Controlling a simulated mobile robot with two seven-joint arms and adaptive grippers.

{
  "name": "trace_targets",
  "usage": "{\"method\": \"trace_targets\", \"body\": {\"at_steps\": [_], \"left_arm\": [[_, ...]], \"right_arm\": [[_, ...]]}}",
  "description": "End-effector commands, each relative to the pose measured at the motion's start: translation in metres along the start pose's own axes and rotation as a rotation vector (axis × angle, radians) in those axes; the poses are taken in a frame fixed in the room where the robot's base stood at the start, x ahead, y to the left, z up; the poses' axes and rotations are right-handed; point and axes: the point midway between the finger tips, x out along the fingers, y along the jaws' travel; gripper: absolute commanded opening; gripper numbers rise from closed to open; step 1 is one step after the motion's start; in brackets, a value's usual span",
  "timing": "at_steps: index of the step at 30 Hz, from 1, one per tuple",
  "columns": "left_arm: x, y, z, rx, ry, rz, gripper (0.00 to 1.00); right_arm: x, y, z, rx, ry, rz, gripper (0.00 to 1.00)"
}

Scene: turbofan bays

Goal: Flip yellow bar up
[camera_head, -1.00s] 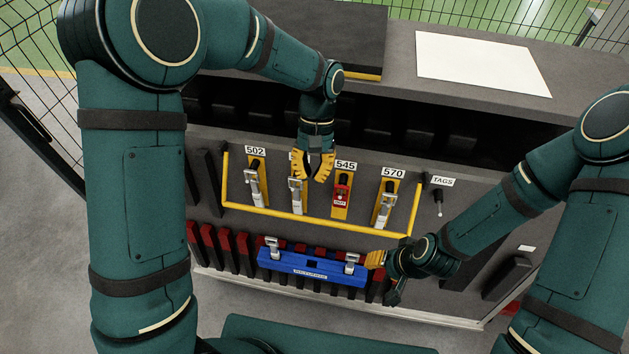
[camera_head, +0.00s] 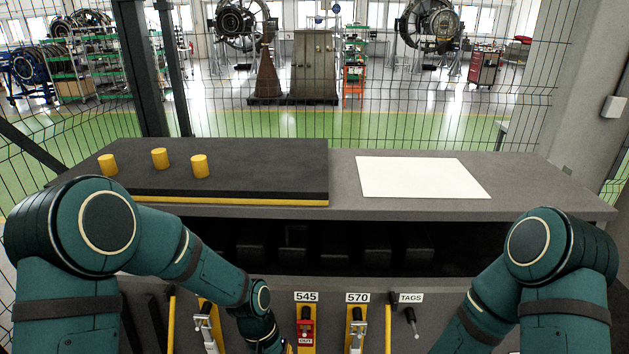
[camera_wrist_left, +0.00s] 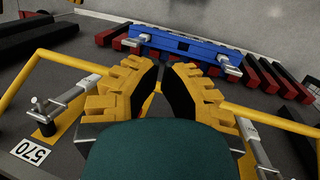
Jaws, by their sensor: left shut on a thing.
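The yellow bar is a U-shaped rail across the lock panel; in the head view its right side (camera_head: 388,330) and left side (camera_head: 171,320) show, the lower part out of frame. In the left wrist view the bar (camera_wrist_left: 75,63) runs behind my left gripper (camera_wrist_left: 163,68). The left gripper's yellow fingers are around the bar's middle, with a narrow gap showing between them; the exact contact is hidden. In the head view only a sliver of this gripper shows at the bottom edge. My right gripper is outside both current views.
Locks on yellow plates sit behind the bar, with a red tag (camera_head: 306,330) at 545 and a silver lever (camera_head: 357,330) at 570. A blue bar (camera_wrist_left: 180,45) lies over red-black slots. A counter (camera_head: 340,190) above holds a white sheet (camera_head: 422,177) and yellow cylinders (camera_head: 200,166).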

Motion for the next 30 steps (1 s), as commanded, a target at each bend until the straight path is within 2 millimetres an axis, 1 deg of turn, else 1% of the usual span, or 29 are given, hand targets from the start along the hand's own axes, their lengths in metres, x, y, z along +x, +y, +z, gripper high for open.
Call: {"method": "trace_targets", "body": {"at_steps": [1,3,6,9,12,16,18,20,26,30], "left_arm": [[0.031,-0.009,0.003,-0.009,0.022,0.025,0.0],[0.061,-0.017,0.007,-0.02,0.072,0.058,0.0],[0.1,-0.03,0.014,-0.042,0.148,0.095,0.0],[0.13,-0.041,0.023,-0.064,0.223,0.116,0.0],[0.15,-0.051,0.031,-0.085,0.287,0.124,0.0],[0.162,-0.059,0.038,-0.102,0.343,0.124,0.0],[0.165,-0.061,0.04,-0.107,0.36,0.123,0.26],[0.166,-0.062,0.04,-0.109,0.368,0.122,0.47],[0.165,-0.062,0.04,-0.111,0.374,0.123,0.48],[0.163,-0.068,0.036,-0.141,0.398,0.139,0.48]], "right_arm": [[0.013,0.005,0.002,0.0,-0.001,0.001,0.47],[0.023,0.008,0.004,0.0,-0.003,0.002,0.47],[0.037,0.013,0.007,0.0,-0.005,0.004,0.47],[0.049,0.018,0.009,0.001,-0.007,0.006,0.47],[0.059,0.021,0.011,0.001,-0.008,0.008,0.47],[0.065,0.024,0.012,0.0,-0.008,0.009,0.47],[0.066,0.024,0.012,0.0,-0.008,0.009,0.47],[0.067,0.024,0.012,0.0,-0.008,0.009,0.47],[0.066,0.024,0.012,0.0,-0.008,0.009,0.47],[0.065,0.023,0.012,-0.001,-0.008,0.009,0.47]]}}
